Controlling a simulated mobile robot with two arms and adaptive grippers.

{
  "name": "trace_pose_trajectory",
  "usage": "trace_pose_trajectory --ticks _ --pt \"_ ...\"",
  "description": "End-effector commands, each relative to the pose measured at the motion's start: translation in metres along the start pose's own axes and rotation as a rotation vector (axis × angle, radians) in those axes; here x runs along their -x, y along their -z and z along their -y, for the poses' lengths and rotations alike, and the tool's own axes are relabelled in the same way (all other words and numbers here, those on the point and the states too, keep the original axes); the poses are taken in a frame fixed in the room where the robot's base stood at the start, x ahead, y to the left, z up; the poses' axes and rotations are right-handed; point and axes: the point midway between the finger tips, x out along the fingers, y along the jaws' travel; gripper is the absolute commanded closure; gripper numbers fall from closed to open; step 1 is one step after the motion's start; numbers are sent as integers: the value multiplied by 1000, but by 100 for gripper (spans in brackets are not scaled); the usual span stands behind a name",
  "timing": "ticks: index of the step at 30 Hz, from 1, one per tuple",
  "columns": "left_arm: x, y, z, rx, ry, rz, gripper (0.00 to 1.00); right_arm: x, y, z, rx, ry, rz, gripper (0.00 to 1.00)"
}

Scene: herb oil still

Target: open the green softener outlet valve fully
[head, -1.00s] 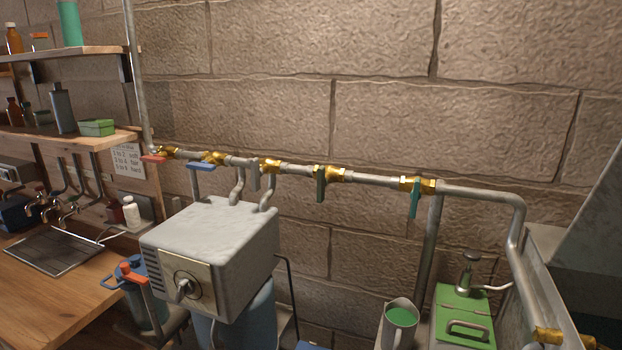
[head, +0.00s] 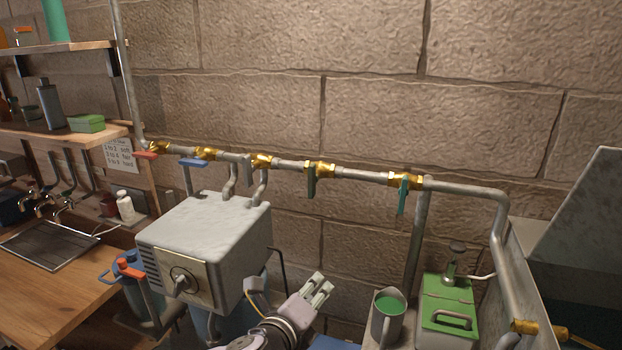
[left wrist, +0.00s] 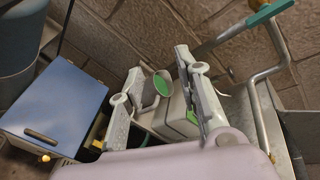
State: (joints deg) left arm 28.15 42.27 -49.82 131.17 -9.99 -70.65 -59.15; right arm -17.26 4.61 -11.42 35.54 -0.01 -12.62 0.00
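The teal handle (head: 403,197) farther right also hangs down, slightly tilted; a teal handle shows at the upper right in the left wrist view (left wrist: 270,11). No label shows which is the softener outlet. My left gripper (head: 322,282) is below the pipe, apart from both handles. In the left wrist view its fingers (left wrist: 160,66) are spread and empty. My right gripper is not in view.
The grey box (head: 205,235) stands left of my gripper. A jug of green liquid (head: 388,318) and a green case (head: 447,305) stand at lower right. Red (head: 146,155) and blue (head: 193,163) handles are on the left pipe. The wall before the pipe is clear.

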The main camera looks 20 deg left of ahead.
Motion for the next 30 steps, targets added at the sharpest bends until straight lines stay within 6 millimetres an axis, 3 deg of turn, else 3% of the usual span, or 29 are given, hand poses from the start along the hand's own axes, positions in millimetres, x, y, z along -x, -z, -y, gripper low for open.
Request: trace_pose_trajectory --ticks 1,6,12,20,30 --pt "-6 -24 17 -166 49 48 69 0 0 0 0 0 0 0" --pt "-17 -86 51 -642 123 190 69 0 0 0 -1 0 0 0" --pt "-17 -136 68 -955 122 304 69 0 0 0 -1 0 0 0" --pt "-30 -150 76 -1019 117 327 69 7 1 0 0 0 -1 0" --pt "-93 -164 94 -1015 117 325 69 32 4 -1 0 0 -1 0"
